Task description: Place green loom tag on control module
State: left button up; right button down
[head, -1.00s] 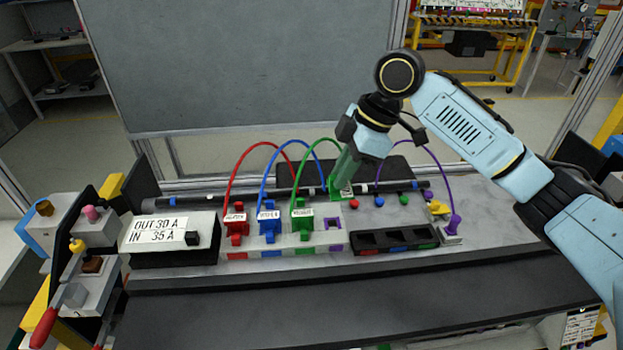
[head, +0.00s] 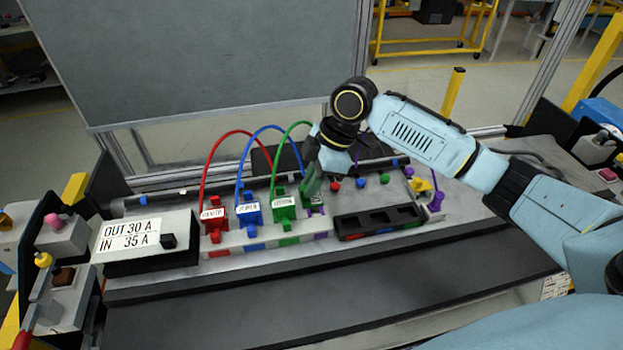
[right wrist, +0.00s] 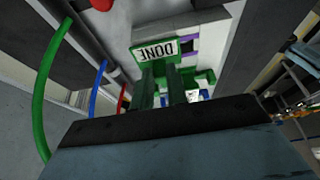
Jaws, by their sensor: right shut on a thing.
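The green loom tag (right wrist: 165,48) has a white plate reading "DONE", upside down in the right wrist view. My right gripper (right wrist: 163,88) is shut on it; in the head view the gripper (head: 312,186) hangs just right of the green plug (head: 285,206), with the tag's pale plate (head: 317,200) low beside it. I take the pale slotted block (head: 262,244) as the control module. It carries red (head: 214,217), blue (head: 248,212) and green plugs. The tag is close to its purple end; I cannot tell whether they touch. My left gripper is out of view.
A black compartment tray (head: 378,221) lies right of the block. A purple plug (head: 436,203) stands beyond it. Coloured cables arch behind the plugs. A box reading "OUT 30 A, IN 35 A" (head: 148,241) stands left. The dark front strip (head: 300,297) is clear.

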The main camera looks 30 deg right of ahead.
jog(key=c, duration=1.4)
grip_release()
jog(key=v, duration=1.2)
jog(key=shift+w, duration=0.1)
